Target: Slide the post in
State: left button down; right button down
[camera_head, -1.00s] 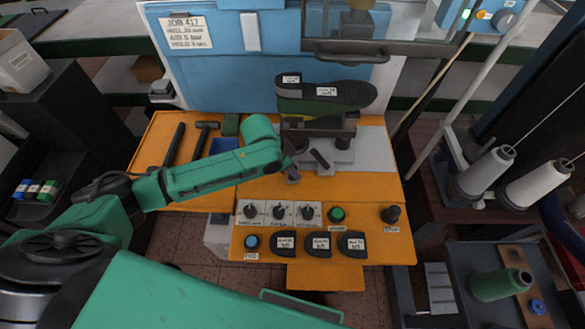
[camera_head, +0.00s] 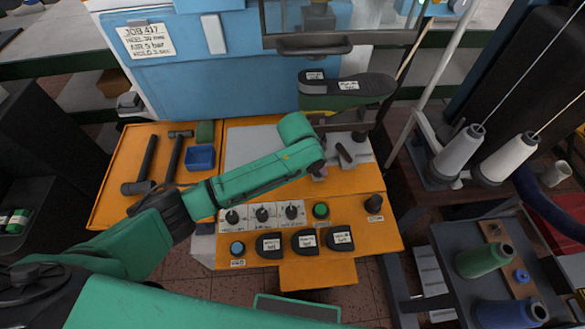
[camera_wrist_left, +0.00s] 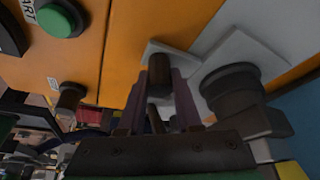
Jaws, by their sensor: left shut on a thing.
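The post (camera_head: 358,133) stands on a grey sliding base (camera_head: 366,156) on the orange bench, with a dark shoe last (camera_head: 350,90) lying level on top. A short dark lever (camera_head: 345,153) sits at the base's front. My left gripper (camera_head: 318,171) is low at the front left of the base. In the left wrist view its fingers (camera_wrist_left: 158,100) are shut around a short dark handle (camera_wrist_left: 159,70) in front of the pale base, beside the thick dark column (camera_wrist_left: 235,95). The fingertips' exact contact is partly hidden. My right gripper is not in view.
A pale plate (camera_head: 250,145) is bare left of the post. The machine's guard and handle (camera_head: 307,47) are behind and above. Knobs, a green button (camera_head: 320,210) and black pads (camera_head: 305,240) line the bench front. Thread cones (camera_head: 458,152) stand at the right.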

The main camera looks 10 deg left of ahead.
pick_arm(q)
jog(key=shift+d, duration=0.35)
jog(key=shift+a, duration=0.2)
jog(key=c, duration=0.6)
grip_release()
jog(key=shift+d, duration=0.15)
jog(key=shift+s+a+r, duration=0.1)
jog(key=shift+a+r, duration=0.15)
jog(key=shift+r, duration=0.25)
jog(key=v, duration=0.6)
jog(key=b+v, duration=0.1)
jog(key=v, duration=0.6)
jog(key=shift+s+d+r, duration=0.1)
jog(key=shift+d+r, duration=0.05)
jog(key=shift+r, duration=0.2)
jog(key=shift+f, duration=0.1)
